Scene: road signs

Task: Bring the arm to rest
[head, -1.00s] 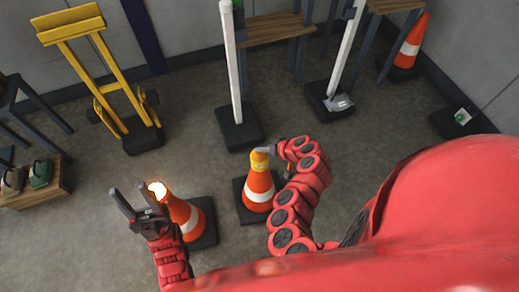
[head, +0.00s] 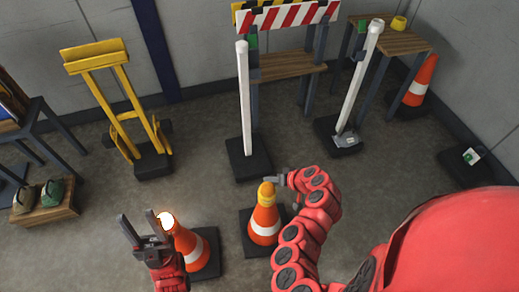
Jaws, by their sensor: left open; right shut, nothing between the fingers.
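My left gripper (head: 140,230) is open at the lower left. Its fingers point up, just left of an orange and white cone (head: 190,250) with a glowing lamp (head: 167,221) on top. I cannot tell whether it touches the lamp. My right arm bends in from the lower right. My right gripper (head: 272,180) is shut and empty, at the yellow top of a second orange and white cone (head: 265,222). Both cones stand upright on dark square bases.
A yellow hand truck (head: 112,95) stands at the left, near a low wooden box (head: 45,208). White posts (head: 244,100) on black bases stand before a bench and a red-white striped barrier (head: 288,14). Another cone (head: 416,80) is by the right wall.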

